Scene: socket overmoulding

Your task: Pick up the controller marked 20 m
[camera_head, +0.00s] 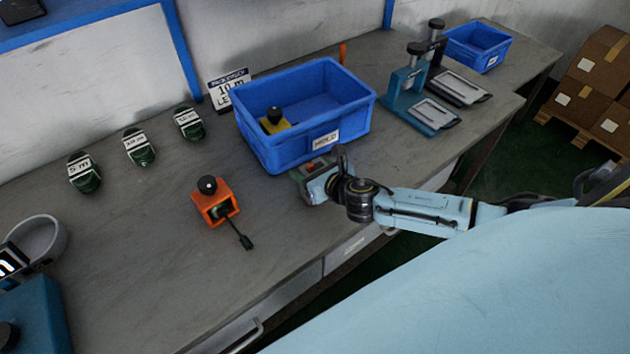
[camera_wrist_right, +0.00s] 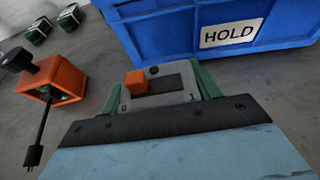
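Three dark green controllers with white labels stand on the table at the left in the head view. The nearest (camera_head: 84,172) reads 5 m; the labels of the middle one (camera_head: 139,147) and the far one (camera_head: 188,123) are too small to read surely. My right gripper (camera_head: 314,180) is at the front of the blue bin, away from these three. At its tip is a green-sided thing with a grey face, an orange switch and the marks 0 and 1 (camera_wrist_right: 155,86). My left gripper is out of view.
The blue HOLD bin (camera_head: 283,149) contains a yellow block with a black knob (camera_head: 274,121). An orange block (camera_head: 213,207) with a cable stands left of my gripper. Clamp fixtures (camera_head: 408,88) and another blue bin (camera_head: 477,52) are at the right.

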